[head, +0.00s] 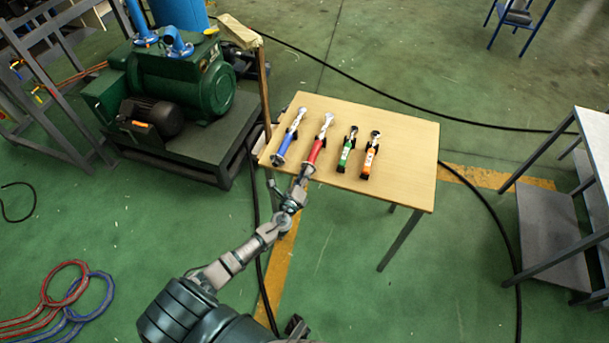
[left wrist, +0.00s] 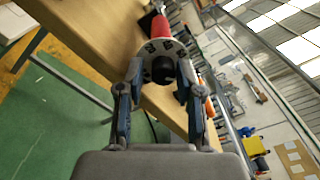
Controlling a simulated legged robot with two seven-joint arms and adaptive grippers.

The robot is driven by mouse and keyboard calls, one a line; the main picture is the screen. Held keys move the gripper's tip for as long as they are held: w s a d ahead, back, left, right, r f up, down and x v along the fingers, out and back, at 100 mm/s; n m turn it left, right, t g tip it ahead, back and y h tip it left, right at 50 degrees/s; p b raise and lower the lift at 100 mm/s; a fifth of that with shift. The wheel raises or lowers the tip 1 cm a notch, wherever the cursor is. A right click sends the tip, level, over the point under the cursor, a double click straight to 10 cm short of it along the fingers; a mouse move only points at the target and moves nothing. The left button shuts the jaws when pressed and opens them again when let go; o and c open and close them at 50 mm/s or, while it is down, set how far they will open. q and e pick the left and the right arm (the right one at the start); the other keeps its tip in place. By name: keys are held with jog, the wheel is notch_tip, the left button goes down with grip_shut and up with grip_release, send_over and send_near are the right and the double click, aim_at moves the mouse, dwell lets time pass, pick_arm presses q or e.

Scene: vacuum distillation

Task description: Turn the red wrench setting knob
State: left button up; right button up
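The red wrench (head: 317,145) lies on the wooden table (head: 400,150), its handle end toward me at the table's near edge. In the left wrist view its red handle (left wrist: 86,20) runs away from a silver disc, with a dark setting knob (left wrist: 162,68) at the end facing me. My left gripper (head: 303,177) is at this end in the head view. In the left wrist view the left gripper (left wrist: 160,80) is open, one finger on each side of the knob, with small gaps showing. Contact is hard to tell. My right gripper is not in view.
A blue wrench (head: 290,136) lies left of the red one; green (head: 347,150) and orange (head: 370,156) wrenches lie to the right. A green pump (head: 185,80) stands left of the table, a grey bench (head: 550,230) on the right. Hoses (head: 65,295) lie on the floor.

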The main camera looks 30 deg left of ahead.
pick_arm(q)
jog(key=shift+s, duration=0.15)
jog(key=s+d, duration=0.2)
jog(key=s, duration=0.9)
jog(key=shift+s, duration=0.25)
jog(key=s+f+n+g+p, duration=0.1)
jog(key=s+f+n+g, duration=0.5)
jog(key=f, duration=0.6)
jog(key=s+f+n+g, duration=0.4)
jog(key=s+f+n, duration=0.3)
jog(key=f, duration=0.4)
jog(key=s+d+f+n+g+h, duration=0.1)
jog(key=s+d+f+n+g, duration=0.2)
jog(key=s, duration=0.5)
jog(key=s+d+f+n+g+h, duration=0.2)
jog(key=s+d+f+n+g, duration=0.1)
jog(key=s+d+f, duration=0.4)
jog(key=s+d+n+p, duration=0.1)
jog(key=d, duration=0.1)
jog(key=shift+d+f+n+h, duration=0.3)
jog(key=shift+d+f+n, duration=0.1)
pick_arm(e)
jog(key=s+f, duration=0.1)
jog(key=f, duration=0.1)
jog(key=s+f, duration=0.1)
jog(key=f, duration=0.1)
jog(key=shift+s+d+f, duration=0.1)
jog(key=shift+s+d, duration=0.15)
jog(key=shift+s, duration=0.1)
